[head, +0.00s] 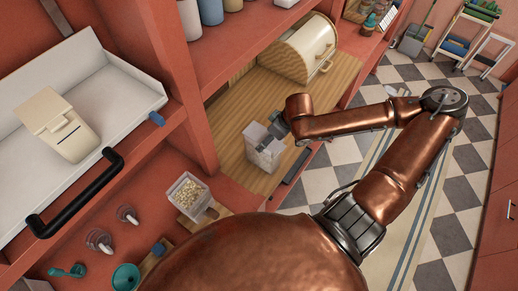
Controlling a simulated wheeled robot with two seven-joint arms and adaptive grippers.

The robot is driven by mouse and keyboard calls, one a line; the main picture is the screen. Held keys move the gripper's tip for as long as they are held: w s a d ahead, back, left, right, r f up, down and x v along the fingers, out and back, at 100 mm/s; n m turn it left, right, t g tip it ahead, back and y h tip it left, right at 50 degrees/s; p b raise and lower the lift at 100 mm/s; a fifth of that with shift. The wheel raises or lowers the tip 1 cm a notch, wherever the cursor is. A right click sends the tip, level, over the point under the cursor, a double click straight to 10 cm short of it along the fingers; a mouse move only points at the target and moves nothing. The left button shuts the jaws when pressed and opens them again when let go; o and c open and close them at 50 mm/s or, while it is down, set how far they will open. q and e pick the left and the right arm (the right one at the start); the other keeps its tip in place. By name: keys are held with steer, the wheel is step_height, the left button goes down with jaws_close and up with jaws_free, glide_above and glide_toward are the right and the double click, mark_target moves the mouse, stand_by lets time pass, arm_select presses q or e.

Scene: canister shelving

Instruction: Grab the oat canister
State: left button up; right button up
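A square clear canister (188,190) holding pale flakes, which look like oats, stands on the lower ledge left of centre. A second clear, pale canister (262,156) stands on the wooden surface near the middle; I cannot make out its contents. My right gripper (275,130) is at the top of this second canister, reaching in from the right. Its fingers are small and partly merged with the canister's rim, so I cannot tell whether they grip it. My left gripper is out of view.
A cream bread box (300,47) stands behind on the wooden surface (231,112). Red uprights (186,75) frame the shelves. Checkered floor (440,215) is open at right.

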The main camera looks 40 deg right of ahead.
steer(key=shift+x, duration=1)
steer(key=x, duration=0.5)
steer(key=shift+w+d+f, duration=0.25)
steer(key=shift+w, duration=0.1)
steer(key=shift+f+p, duration=0.25)
steer(key=shift+p, duration=0.2)
steer(key=shift+c, duration=0.5)
steer(key=shift+r, duration=0.1)
jaws_close()
